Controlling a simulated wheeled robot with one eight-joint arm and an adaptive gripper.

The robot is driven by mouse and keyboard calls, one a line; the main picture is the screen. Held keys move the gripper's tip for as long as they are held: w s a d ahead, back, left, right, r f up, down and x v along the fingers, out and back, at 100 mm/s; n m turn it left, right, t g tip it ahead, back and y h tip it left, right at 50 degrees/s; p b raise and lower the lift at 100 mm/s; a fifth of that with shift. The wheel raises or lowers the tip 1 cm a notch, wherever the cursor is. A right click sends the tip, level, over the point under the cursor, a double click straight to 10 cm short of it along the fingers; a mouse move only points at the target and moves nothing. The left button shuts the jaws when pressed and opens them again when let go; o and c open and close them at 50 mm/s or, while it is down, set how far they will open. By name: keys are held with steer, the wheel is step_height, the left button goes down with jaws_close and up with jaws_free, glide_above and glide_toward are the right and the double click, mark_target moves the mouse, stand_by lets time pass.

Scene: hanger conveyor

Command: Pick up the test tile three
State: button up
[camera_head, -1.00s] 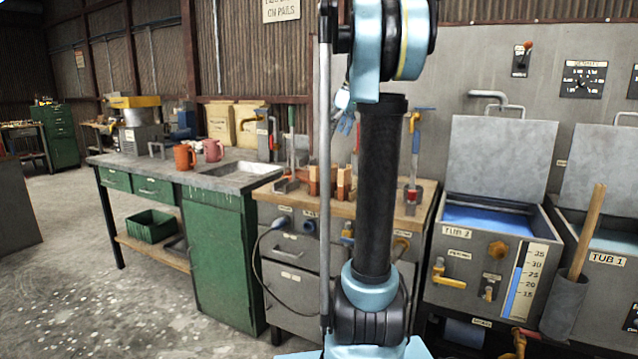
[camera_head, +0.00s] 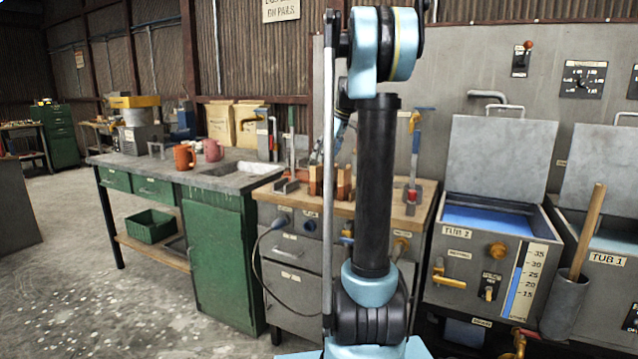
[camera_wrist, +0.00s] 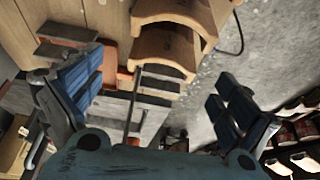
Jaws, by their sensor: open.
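Several orange-brown tiles stand in a rack on the wooden-topped cabinet, just left of my arm in the head view; one tile (camera_head: 343,183) shows beside my arm. I cannot tell which is test tile three. The wrist view shows curved tan tile ends (camera_wrist: 168,12) at the top, with another (camera_wrist: 155,52) below, and orange pieces by thin dark rack bars (camera_wrist: 155,85). My gripper (camera_wrist: 155,92) is open, its blue-padded fingers apart to the left and right of the bars, holding nothing. In the head view it is mostly hidden behind my arm.
The wooden cabinet top (camera_head: 390,212) also carries clamp-like tools with a red part (camera_head: 411,196). A green bench with a sink and mugs (camera_head: 184,157) stands to the left. Tub 2 (camera_head: 490,220) and Tub 1 (camera_head: 606,250) stand to the right. The floor at left is open.

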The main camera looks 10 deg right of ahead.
mark_target(320, 168)
steer(key=shift+x, duration=3.05)
steer(key=shift+s, duration=0.1)
steer(key=shift+c, duration=0.6)
steer(key=c, duration=1.2)
